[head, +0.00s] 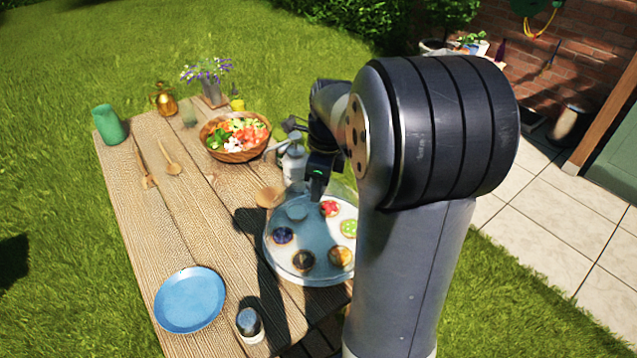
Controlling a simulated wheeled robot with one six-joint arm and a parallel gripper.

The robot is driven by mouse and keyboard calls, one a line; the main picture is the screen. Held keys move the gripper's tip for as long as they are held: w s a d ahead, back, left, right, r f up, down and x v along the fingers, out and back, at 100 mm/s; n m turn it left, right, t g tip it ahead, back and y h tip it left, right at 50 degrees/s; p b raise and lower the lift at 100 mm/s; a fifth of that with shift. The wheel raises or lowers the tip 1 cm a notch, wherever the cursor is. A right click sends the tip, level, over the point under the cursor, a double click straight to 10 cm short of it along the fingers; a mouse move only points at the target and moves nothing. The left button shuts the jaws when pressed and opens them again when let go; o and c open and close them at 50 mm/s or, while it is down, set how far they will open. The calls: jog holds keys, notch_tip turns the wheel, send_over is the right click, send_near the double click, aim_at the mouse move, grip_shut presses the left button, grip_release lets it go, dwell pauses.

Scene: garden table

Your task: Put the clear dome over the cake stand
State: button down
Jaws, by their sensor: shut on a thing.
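The cake stand (275,264) is a round, pale plate near the table's right edge, bearing several small tarts with red, green, orange and dark toppings. My gripper (317,190) is above the back part of the stand, pointing down, and is shut on the clear dome (308,222). The dome is see-through and shows as a faint bluish sheen over the tarts. Its lower rim is hard to make out, so I cannot tell whether it rests on the stand or hangs above it. My arm hides the right side of both.
A salad bowl (236,152) and a pale canister (293,165) stand behind the stand. A blue plate (190,300) and a dark-topped jar (249,322) are at the front. Wooden spoons (171,160) and a green cup (108,125) are at left.

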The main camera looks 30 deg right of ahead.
jog(key=shift+f, duration=0.45)
dwell(0.4)
jog(key=c, duration=1)
grip_release()
jog(key=shift+o, duration=0.2)
notch_tip(320, 180, up, 11)
jog(key=d, duration=0.1)
jog(key=shift+s+f, duration=0.15)
jog(key=shift+s, duration=0.25)
jog(key=f, duration=0.7)
jog(key=a+f, duration=0.1)
jog(key=f, duration=0.2)
jog(key=shift+w+f, duration=0.4)
jog(key=shift+r, duration=0.45)
